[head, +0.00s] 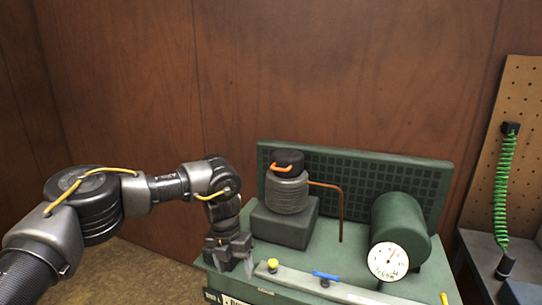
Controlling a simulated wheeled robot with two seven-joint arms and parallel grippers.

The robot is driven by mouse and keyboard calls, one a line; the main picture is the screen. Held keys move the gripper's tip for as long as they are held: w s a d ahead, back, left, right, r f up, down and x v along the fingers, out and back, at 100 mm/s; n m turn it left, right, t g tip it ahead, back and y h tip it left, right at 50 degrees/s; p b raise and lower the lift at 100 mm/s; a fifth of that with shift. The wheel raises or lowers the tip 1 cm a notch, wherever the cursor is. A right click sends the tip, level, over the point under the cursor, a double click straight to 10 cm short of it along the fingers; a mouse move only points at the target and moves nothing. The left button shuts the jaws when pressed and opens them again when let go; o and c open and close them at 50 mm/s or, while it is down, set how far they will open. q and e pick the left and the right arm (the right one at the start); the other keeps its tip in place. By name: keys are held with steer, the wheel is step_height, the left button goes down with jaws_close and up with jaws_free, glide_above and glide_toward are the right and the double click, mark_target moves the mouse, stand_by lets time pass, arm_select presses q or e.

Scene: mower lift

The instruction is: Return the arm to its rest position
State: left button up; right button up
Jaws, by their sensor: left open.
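My left arm (100,200) comes in from the left, bent, with its wrist above the left end of a green machine (340,250). My left gripper (228,252) points down at the machine's front left corner, beside the grey block under the ribbed cylinder. Its jaws are apart and nothing shows between them. Whether it touches the machine cannot be told. My right gripper is not in the picture.
The machine carries a ribbed cylinder (287,192) with an orange handle, a copper pipe (341,210), a round gauge (388,262), a yellow knob (272,265) and a blue lever (326,276). A green coiled hose (502,185) hangs at right. Wood panelling (280,70) stands behind.

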arm_select(q)
steer(key=s+d+f+h, duration=0.2)
steer(key=s+d+f, duration=0.3)
steer(key=d+f, duration=0.25)
steer(key=s+d+f+n+t+h, duration=0.1)
steer(key=s+d+n+h, duration=0.25)
steer(key=s+d, duration=0.4)
steer(key=s+d+f+n+t+h, duration=0.1)
steer(key=s+d+n+h, duration=0.3)
steer(key=d, duration=0.6)
steer(key=s+a+f+n+t+y, duration=0.1)
steer(key=a+f+n+t+y, duration=0.15)
steer(key=a+n, duration=0.6)
steer(key=a+f+n+t+y, duration=0.1)
steer(key=a+n+t, duration=0.3)
steer(key=a+n, duration=0.45)
steer(key=s+a+f+n+g+y, duration=0.2)
steer(key=s+a+f+n+y, duration=0.2)
steer(key=s+a+n, duration=0.5)
steer(key=s+a+f+n+g+y, duration=0.3)
steer(key=s+a+f+n, duration=0.15)
steer(key=s+a, duration=0.75)
step_height(320, 180, down, 26)
steer(key=a+g, duration=0.1)
steer(key=a, duration=0.1)
steer(key=s+a+f+m+g, duration=0.1)
steer(key=s+a+f, duration=0.2)
steer(key=s+f, duration=1.2)
steer(key=shift+s+f, duration=0.15)
steer(key=shift+s, duration=0.3)
